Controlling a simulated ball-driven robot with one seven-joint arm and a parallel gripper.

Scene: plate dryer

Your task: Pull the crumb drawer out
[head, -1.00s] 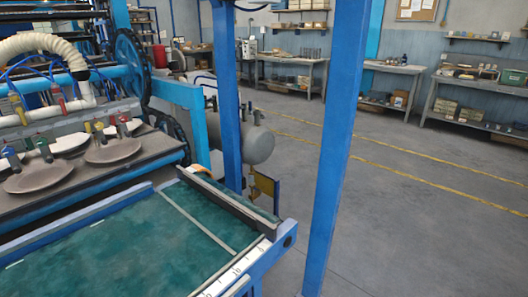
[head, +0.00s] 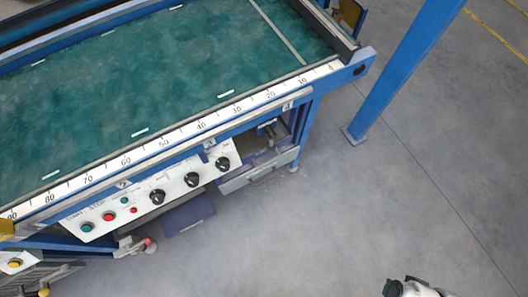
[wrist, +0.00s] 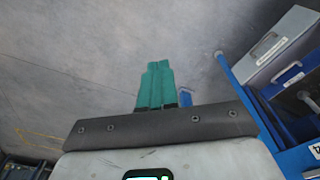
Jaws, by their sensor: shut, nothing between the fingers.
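A grey drawer front with a small handle (head: 258,174) sits low under the right end of the machine table in the head view. I take it to be the crumb drawer; I cannot read a label on it. In the wrist view, a grey front with a bar handle (wrist: 282,42) shows at the upper right, probably the same drawer. My gripper (wrist: 156,66) has teal fingers shut together and empty, over floor, to the left of that front and apart from it.
The machine's green table (head: 190,75) has a ruler edge. A control panel (head: 150,195) with knobs and buttons hangs below it, above a dark blue box (head: 188,215). A blue post (head: 405,70) stands at the right.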

